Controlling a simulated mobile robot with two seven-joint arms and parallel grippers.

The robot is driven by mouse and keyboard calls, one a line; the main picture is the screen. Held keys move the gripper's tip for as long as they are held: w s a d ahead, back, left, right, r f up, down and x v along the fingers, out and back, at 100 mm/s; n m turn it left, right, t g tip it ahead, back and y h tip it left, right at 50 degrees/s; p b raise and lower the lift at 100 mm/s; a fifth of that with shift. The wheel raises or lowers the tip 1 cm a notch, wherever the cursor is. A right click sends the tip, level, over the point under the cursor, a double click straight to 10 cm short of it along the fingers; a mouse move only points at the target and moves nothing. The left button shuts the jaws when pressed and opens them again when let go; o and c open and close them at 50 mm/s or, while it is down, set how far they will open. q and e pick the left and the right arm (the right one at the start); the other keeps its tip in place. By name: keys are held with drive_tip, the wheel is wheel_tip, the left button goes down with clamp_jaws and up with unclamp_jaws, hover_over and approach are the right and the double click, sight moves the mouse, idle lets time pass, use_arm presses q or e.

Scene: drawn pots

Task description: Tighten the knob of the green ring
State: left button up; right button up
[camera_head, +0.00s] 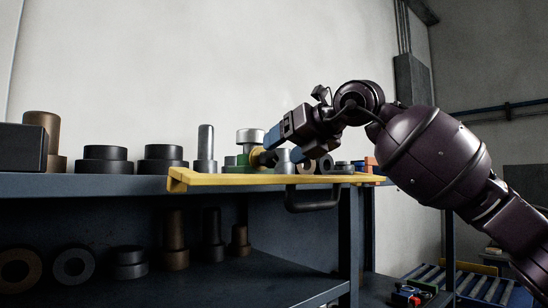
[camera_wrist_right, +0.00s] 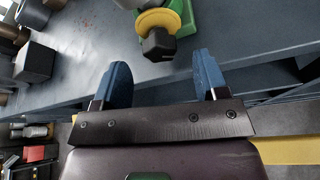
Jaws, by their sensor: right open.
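The green ring (camera_wrist_right: 188,18) shows at the top of the right wrist view, cut off by the frame edge. A yellow disc (camera_wrist_right: 160,20) and a black faceted knob (camera_wrist_right: 158,44) stick out from it. In the head view, the green ring (camera_head: 243,161) stands on the shelf top with the yellow disc (camera_head: 256,155) beside it, partly hidden by my gripper. My right gripper (camera_wrist_right: 163,68) is open, with its two blue fingers apart and nothing between them. The knob lies just beyond the fingertips, roughly centred between them. My left gripper is not in view.
A yellow-edged board (camera_head: 215,181) runs along the shelf front, with a dark handle (camera_head: 313,198) below. Black stepped parts (camera_head: 106,160), a silver cylinder (camera_head: 206,143) and a brown one (camera_head: 42,135) stand left. More rings and cylinders fill the lower shelf (camera_head: 285,285).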

drive_tip(key=v, duration=0.6)
drive_tip(key=shift+s+d+r, duration=0.1)
drive_tip(key=shift+s, duration=0.05)
